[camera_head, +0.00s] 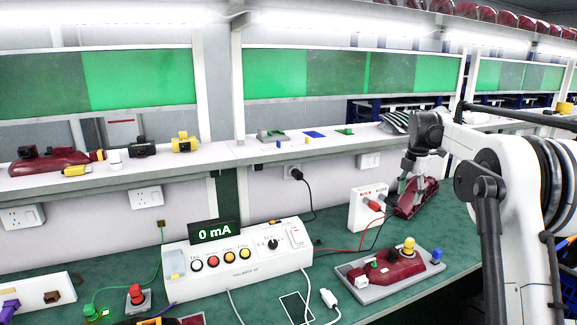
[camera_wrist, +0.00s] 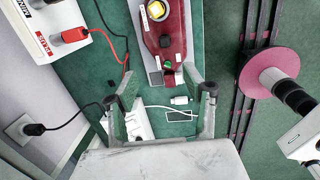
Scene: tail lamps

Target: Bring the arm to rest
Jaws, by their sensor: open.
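My arm comes in from the right in the head view, with my gripper (camera_head: 408,180) hanging over the right part of the bench. In the wrist view my gripper (camera_wrist: 160,97) has its two fingers spread wide with nothing held between them. Below the fingers is a dark red tail lamp (camera_wrist: 173,28) on a grey fixture plate (camera_wrist: 137,28). That lamp (camera_head: 390,268) shows in the head view with a yellow knob on top. Another dark red lamp (camera_head: 420,200) appears just behind the fingertips in the head view; contact cannot be told.
A white tester (camera_head: 240,263) reading 0 mA stands mid-bench. A white power box (camera_head: 367,208) with red and black leads stands near my gripper. A shelf (camera_head: 225,160) with small parts runs along the back. A phone-like slab (camera_head: 296,307) and cables lie in front.

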